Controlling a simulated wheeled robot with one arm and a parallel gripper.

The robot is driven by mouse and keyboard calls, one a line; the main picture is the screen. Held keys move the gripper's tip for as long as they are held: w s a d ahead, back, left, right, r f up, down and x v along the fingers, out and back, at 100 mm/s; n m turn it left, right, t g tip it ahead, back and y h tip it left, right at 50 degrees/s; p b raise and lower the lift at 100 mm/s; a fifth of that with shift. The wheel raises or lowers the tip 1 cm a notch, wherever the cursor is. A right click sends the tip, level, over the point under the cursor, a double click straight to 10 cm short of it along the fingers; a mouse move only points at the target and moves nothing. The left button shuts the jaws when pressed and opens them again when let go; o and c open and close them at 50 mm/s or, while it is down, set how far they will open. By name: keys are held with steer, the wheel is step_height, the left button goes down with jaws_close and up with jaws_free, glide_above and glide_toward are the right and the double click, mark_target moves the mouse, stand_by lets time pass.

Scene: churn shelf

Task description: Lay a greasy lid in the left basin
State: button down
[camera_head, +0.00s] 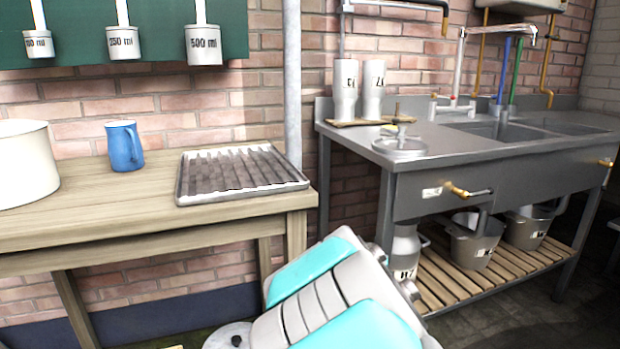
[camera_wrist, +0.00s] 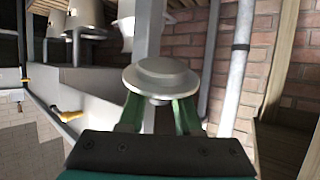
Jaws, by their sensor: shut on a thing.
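In the wrist view my gripper (camera_wrist: 160,100) has its two green fingers shut on a round grey lid (camera_wrist: 162,76) with a raised middle. The lid is held clear in front of the fingers, below the sink's level as far as I can tell. In the head view the gripper and this lid are hidden behind my own arm. The left basin (camera_head: 490,131) is sunk into the steel sink top at the right, and its floor is mostly hidden. A second round lid (camera_head: 400,145) with an upright knob lies on the steel top left of the basin.
The right basin (camera_head: 568,126) adjoins the left one. White churns (camera_head: 373,90) stand at the back left of the sink top. A faucet (camera_head: 460,75) rises behind the basins. Buckets (camera_head: 474,243) sit on the slatted shelf below. A wooden table (camera_head: 90,225) with a ribbed tray (camera_head: 240,190) stands left.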

steer(key=shift+w+a+r, duration=0.15)
steer(key=shift+a+r, duration=0.15)
steer(key=shift+r, duration=0.05)
stand_by(0.3)
